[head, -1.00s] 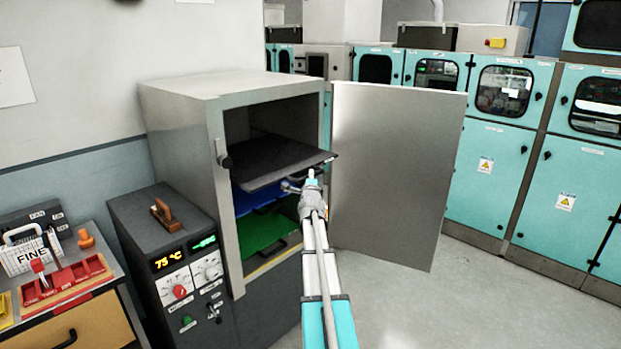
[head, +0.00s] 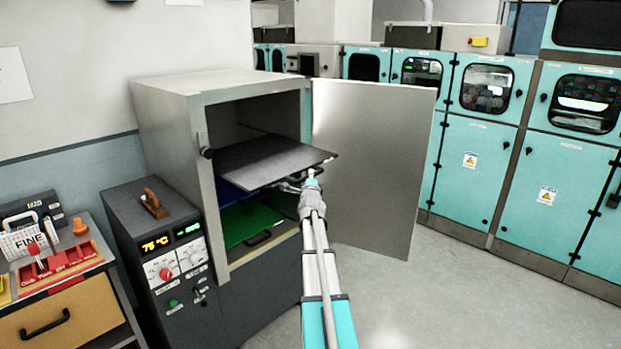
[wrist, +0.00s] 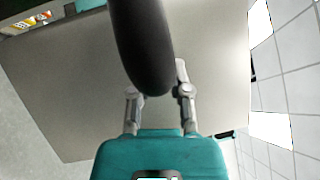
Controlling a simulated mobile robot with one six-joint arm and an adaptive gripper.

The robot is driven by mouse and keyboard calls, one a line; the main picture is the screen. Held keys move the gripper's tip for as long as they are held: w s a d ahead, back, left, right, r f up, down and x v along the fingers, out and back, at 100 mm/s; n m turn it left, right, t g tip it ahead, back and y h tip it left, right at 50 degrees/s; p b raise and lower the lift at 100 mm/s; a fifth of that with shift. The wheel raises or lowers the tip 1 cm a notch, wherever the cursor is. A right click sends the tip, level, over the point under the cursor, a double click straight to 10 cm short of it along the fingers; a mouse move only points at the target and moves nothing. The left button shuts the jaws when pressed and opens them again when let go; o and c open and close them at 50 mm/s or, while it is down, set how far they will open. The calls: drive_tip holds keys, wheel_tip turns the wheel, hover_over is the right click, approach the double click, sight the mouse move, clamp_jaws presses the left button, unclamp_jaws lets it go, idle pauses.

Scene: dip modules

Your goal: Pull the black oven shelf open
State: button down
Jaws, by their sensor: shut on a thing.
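The black shelf (head: 262,160) is the top one in the grey oven (head: 165,130) and sticks out past the front opening in the head view. My gripper (head: 305,181) is at the shelf's front edge, on its right part. In the wrist view my gripper (wrist: 158,92) is shut on a thick dark bar (wrist: 143,45), which looks like the shelf's handle. The grip itself is small and partly hidden by my arm in the head view. A blue shelf (head: 229,193) and a green shelf (head: 250,222) lie below, inside the oven.
The oven door (head: 370,160) stands wide open to the right of my arm. A dark control box (head: 160,250) with a 75 °C display is left of the oven. Teal cabinets (head: 470,170) line the right, with free floor (head: 450,300) before them.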

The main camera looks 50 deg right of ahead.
idle(0.3)
drive_tip(key=c, duration=0.6)
unclamp_jaws()
drive_tip(key=shift+o, duration=0.2)
drive_tip(key=shift+s, duration=0.15)
